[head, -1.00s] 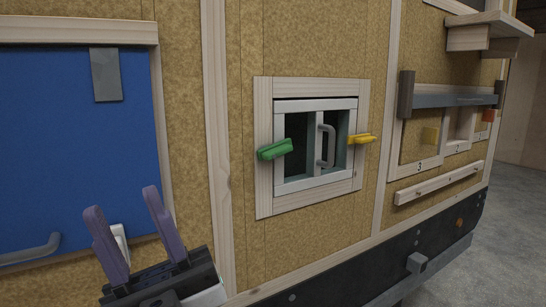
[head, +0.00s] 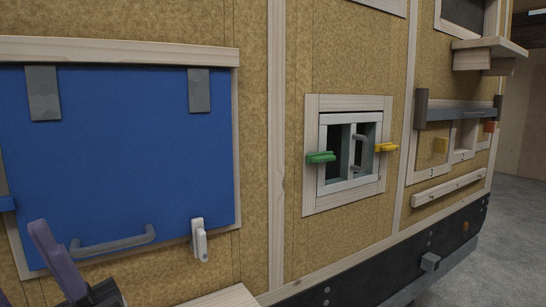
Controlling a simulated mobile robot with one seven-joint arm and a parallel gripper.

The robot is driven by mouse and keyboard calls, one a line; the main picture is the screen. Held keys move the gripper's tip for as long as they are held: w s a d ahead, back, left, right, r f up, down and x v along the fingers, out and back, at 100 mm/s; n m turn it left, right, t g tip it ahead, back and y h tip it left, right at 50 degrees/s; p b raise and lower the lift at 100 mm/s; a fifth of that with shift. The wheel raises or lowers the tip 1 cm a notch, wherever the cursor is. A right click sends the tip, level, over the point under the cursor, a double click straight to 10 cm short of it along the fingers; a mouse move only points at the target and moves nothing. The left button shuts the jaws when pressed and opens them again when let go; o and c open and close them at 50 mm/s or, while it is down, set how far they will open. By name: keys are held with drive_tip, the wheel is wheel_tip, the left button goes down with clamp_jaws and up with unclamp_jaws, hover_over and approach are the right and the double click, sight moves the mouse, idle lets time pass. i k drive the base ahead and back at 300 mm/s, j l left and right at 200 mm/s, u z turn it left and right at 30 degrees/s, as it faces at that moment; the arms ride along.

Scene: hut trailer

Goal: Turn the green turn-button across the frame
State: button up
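The green turn-button (head: 321,157) sits on the left side of the small window's wooden frame (head: 311,185). It lies about level, its right end over the edge of the pale inner sash (head: 348,184). A yellow turn-button (head: 386,147) lies about level on the right side of the frame. The sash has a grey handle (head: 359,152) and looks shut. My gripper (head: 30,258) is at the lower left, in front of the blue panel, well away from the green turn-button. One purple finger shows with clear space beside it; the other is mostly out of frame. It looks open and empty.
The blue panel (head: 120,150) has a grey bar handle (head: 113,243) and a white latch (head: 199,240) below. A wooden shelf (head: 490,48) and a grey bar (head: 455,110) stick out at right. Concrete floor is free at far right.

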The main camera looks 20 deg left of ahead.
sight(325, 156)
drive_tip(key=l+u, duration=0.1)
drive_tip(key=u, duration=0.25)
drive_tip(key=l+u, duration=0.1)
drive_tip(key=u, duration=0.3)
drive_tip(key=l+u, duration=0.1)
drive_tip(key=u, duration=0.25)
drive_tip(key=l, duration=0.8)
drive_tip(key=i+j, duration=0.25)
drive_tip(key=i, duration=0.15)
